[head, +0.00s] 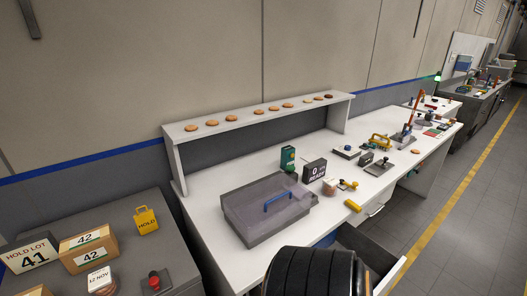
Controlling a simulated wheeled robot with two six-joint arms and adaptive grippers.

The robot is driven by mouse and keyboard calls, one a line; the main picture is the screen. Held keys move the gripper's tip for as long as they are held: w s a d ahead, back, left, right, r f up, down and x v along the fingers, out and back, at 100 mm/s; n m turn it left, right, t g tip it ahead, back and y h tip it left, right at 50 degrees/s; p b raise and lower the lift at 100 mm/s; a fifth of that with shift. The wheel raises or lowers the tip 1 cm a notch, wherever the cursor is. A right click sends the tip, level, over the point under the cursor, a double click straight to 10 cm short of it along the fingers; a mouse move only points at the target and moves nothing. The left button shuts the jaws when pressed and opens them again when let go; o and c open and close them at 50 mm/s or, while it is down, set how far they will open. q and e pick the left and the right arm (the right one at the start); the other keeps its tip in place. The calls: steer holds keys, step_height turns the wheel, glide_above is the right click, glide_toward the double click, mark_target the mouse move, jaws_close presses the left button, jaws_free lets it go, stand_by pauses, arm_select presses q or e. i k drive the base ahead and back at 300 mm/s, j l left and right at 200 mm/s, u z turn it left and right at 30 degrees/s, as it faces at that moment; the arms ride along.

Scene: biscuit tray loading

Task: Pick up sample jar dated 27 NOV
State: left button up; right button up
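No label reading 27 NOV can be made out. A jar with a white label reading 12 NOV (101,281) stands on the grey bench at the lower left, near the cartons. A small clear container with brownish contents (329,187) stands on the white table, right of the lidded box; no date can be read on it. Neither of my grippers is in view. A dark ribbed part, seemingly of my own arm, fills the bottom centre and hides the table's front edge there.
On the grey bench (180,262) are cartons marked 42 (88,239), a HOLD LOT 41 sign (32,254), a yellow HOLD tag (146,220) and a red-knobbed device (154,281). The white table carries a lidded box (250,226), a counter display (314,170) and a biscuit shelf (220,128). A drawer (392,277) stands open.

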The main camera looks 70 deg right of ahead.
mark_target(330, 186)
steer(key=z, duration=2.85)
steer(key=l+u, duration=0.1)
steer(key=u, duration=0.75)
steer(key=l+u, duration=0.45)
steer(key=l, duration=0.15)
steer(key=l+u, duration=0.4)
steer(key=l, duration=0.2)
steer(key=k+l+u, duration=0.1)
steer(key=l+u, duration=0.35)
steer(key=l, duration=0.15)
